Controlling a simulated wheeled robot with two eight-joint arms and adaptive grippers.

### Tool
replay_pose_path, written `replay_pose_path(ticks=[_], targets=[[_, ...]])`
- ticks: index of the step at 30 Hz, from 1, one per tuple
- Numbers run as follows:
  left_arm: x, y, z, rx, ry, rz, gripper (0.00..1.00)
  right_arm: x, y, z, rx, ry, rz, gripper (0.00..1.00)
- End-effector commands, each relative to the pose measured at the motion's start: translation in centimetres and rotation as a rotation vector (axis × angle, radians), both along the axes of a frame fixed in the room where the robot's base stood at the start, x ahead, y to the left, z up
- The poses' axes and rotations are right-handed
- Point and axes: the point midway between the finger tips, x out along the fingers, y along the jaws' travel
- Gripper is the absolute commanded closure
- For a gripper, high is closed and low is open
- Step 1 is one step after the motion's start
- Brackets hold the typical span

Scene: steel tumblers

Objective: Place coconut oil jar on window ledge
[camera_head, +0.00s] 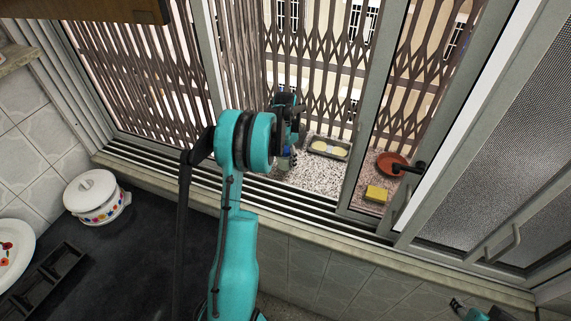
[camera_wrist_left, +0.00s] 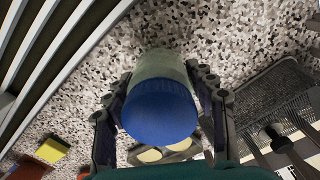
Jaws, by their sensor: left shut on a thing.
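The coconut oil jar has a blue lid and a pale greenish body. In the left wrist view the jar (camera_wrist_left: 160,105) sits between the two fingers of my left gripper (camera_wrist_left: 162,85), lid toward the camera. My left gripper is shut on its sides. In the head view, the left gripper (camera_head: 287,152) reaches through the open window over the speckled window ledge (camera_head: 318,178), and mostly hides the jar. The speckled ledge (camera_wrist_left: 75,105) also lies behind the jar in the wrist view. I cannot tell whether the jar touches it. Only a teal and dark piece of my right arm shows at the lower right.
A metal tray with pale oval pieces (camera_head: 328,147), a yellow sponge (camera_head: 376,193) and a reddish dish (camera_head: 391,163) stand on the ledge. Window rails (camera_head: 190,181) and a frame post (camera_head: 371,120) border the opening. A metal lattice (camera_head: 320,90) closes the far side.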

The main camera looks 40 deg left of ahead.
Motion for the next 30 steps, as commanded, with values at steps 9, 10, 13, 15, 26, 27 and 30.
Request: replay_pose_path(ticks=[9,10,13,15,26,27,30], targets=[[0.0,-0.1,-2.6,0.000,0.000,0.000,0.89,0.0,0.0,-0.6,0.000,0.000,0.000,0.60],[0.0,0.0,-2.6,0.000,0.000,0.000,0.89,0.0,0.0,-0.6,0.000,0.000,0.000,0.60],[0.0,-0.1,-2.7,0.000,0.000,0.000,0.89,0.0,0.0,-0.6,0.000,0.000,0.000,0.60],[0.0,-0.1,-2.9,0.000,0.000,0.000,0.89,0.0,0.0,-0.9,0.000,0.000,0.000,0.60],[0.0,-0.1,-2.9,0.000,0.000,0.000,0.24,0.0,0.0,-0.8,0.000,0.000,0.000,0.60],[0.0,-0.1,-2.9,0.000,0.000,0.000,0.24,0.0,0.0,-0.8,0.000,0.000,0.000,0.60],[0.0,-0.1,-2.4,0.000,0.000,0.000,0.24,0.0,0.0,-0.4,0.000,0.000,0.000,0.60]])
